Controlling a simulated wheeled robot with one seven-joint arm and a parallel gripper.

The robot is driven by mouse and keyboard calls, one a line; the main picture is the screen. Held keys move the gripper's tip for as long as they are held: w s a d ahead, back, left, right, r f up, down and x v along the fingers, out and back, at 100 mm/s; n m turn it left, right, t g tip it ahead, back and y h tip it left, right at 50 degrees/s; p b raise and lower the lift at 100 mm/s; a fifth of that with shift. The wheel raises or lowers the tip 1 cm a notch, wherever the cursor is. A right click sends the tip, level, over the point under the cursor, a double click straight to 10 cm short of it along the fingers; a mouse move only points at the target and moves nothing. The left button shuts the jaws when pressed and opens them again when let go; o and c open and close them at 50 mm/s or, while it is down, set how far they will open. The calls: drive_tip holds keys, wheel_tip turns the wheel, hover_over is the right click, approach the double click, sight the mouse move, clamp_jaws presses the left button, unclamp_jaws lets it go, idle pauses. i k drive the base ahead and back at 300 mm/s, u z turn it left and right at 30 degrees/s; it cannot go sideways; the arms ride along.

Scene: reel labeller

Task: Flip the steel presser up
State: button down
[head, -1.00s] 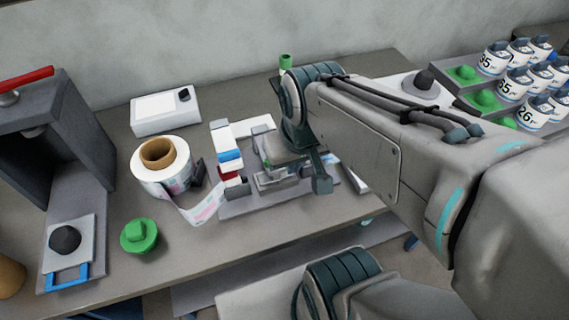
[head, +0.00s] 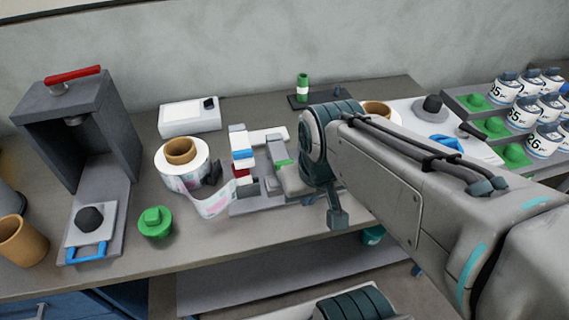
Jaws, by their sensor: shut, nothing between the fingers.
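The labeller (head: 243,207) stands mid-table in the head view, with white, blue and red blocks at its left side. A grey upright plate (head: 275,149) rises from it, with a small green part beside it; this looks like the steel presser, but its hinge and exact angle are partly hidden. My gripper (head: 284,181) is at the labeller, low and just in front of and right of that plate. It looks shut and empty. The fingertips are largely hidden, so I cannot tell whether they touch the plate.
A label reel (head: 182,179) feeds a strip to the labeller from the left. A green knob (head: 155,222) and a grey press with a red handle (head: 75,125) stand farther left. A white box (head: 189,116) is behind. Labelled jars (head: 503,90) stand on stepped racks at right.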

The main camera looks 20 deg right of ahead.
sight(279, 151)
drive_tip(key=u, duration=1.75)
drive_tip(key=k, duration=1.4)
drive_tip(key=z, duration=1.65)
drive_tip(key=i, duration=1)
